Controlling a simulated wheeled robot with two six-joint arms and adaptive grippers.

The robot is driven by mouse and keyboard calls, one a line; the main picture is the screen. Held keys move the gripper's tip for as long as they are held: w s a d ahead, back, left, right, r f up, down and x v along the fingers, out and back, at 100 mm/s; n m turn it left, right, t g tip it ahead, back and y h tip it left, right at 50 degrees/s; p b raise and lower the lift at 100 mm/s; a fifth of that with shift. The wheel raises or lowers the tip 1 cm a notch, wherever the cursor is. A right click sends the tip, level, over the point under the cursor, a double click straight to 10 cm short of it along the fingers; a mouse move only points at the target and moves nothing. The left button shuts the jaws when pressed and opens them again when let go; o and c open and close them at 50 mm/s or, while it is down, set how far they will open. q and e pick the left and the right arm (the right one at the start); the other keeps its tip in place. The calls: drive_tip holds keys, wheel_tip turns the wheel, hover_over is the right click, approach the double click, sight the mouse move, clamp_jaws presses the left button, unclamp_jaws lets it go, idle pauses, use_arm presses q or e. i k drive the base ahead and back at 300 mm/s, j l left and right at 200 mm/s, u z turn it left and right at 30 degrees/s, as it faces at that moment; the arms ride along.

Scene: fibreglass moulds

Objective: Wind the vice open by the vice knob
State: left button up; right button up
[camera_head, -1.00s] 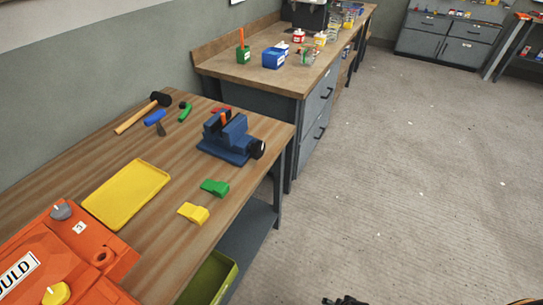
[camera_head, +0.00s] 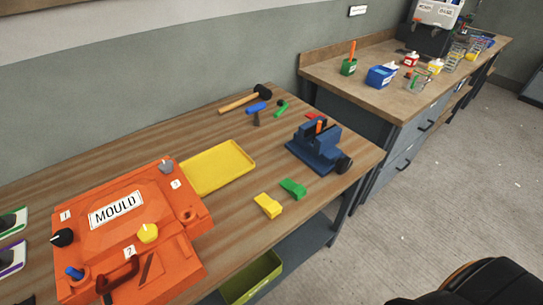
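The blue vice (camera_head: 318,152) stands on the wooden workbench near its right end. Its black vice knob (camera_head: 344,165) sticks out at the vice's right front side, near the bench edge. A small orange piece (camera_head: 319,127) shows upright at the jaws; whether the jaws grip it is too small to tell. Neither of my grippers is in view, and nothing touches the knob. A dark rounded part of my own body fills the bottom right corner.
The bench (camera_head: 228,212) holds an orange mould (camera_head: 118,236), a yellow tray (camera_head: 218,168), yellow (camera_head: 268,205) and green (camera_head: 293,188) wedges, and a hammer (camera_head: 245,99). A green bin (camera_head: 252,277) sits below. A second bench (camera_head: 375,93) stands behind.

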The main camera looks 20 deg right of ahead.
sight(343, 165)
drive_tip(key=l+u, duration=0.45)
drive_tip(key=k+l+u, duration=0.1)
drive_tip(key=l+u, duration=0.35)
drive_tip(key=k+l+u, duration=0.15)
drive_tip(key=l+u, duration=0.35)
drive_tip(key=k+l+u, duration=0.25)
drive_tip(key=u, duration=0.2)
drive_tip(key=k+l+u, duration=0.25)
drive_tip(key=u, duration=0.2)
drive_tip(key=k+l+u, duration=0.2)
drive_tip(key=u, duration=0.25)
drive_tip(key=k, duration=0.1)
